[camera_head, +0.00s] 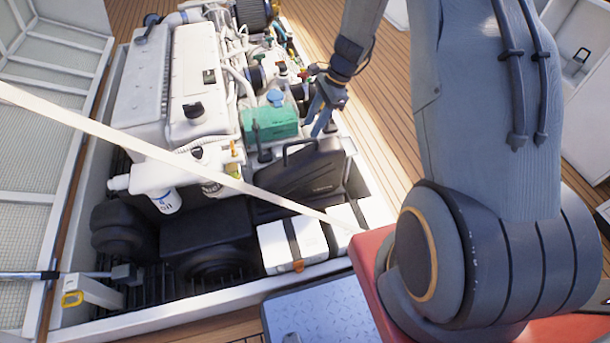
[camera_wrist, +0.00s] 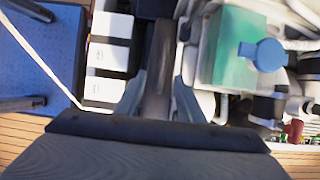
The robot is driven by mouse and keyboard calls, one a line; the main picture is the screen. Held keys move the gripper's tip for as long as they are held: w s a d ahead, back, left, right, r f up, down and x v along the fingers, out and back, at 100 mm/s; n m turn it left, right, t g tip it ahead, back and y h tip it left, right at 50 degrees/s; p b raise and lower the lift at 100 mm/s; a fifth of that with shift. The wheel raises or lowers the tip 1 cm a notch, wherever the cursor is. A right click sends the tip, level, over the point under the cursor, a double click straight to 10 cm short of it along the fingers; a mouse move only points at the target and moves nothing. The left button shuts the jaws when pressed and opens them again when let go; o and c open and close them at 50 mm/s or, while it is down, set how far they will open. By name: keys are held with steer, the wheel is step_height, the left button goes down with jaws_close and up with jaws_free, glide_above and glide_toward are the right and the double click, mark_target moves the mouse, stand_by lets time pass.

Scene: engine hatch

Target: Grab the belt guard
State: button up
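The belt guard (camera_head: 302,176) appears to be the black panel with a handle on top, standing upright at the front of the engine in the head view. My gripper (camera_head: 314,126) points down above and a little right of its handle. In the wrist view my gripper (camera_wrist: 158,100) is open, its two grey fingers apart. A narrow dark upright part (camera_wrist: 157,55), likely the guard's top edge, shows between and beyond the fingers. I cannot tell whether the fingers touch it.
A green tank (camera_head: 270,122) with a blue cap stands close behind the guard; it also shows right of the fingers in the wrist view (camera_wrist: 228,50). White strapped boxes (camera_head: 290,243) lie in front. A pale strap (camera_head: 120,140) crosses the hatch. Wooden deck (camera_head: 390,110) lies right.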

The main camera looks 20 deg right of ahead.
mark_target(303, 140)
steer(key=shift+w+f, duration=0.15)
steer(key=shift+f, duration=0.3)
steer(key=shift+a+x, duration=0.15)
steer(key=shift+x, duration=0.6)
steer(key=shift+a+x, duration=0.15)
steer(key=shift+x, duration=0.6)
steer(key=x, duration=0.4)
steer(key=shift+a+f, duration=0.1)
jaws_close()
steer(key=shift+w, duration=0.1)
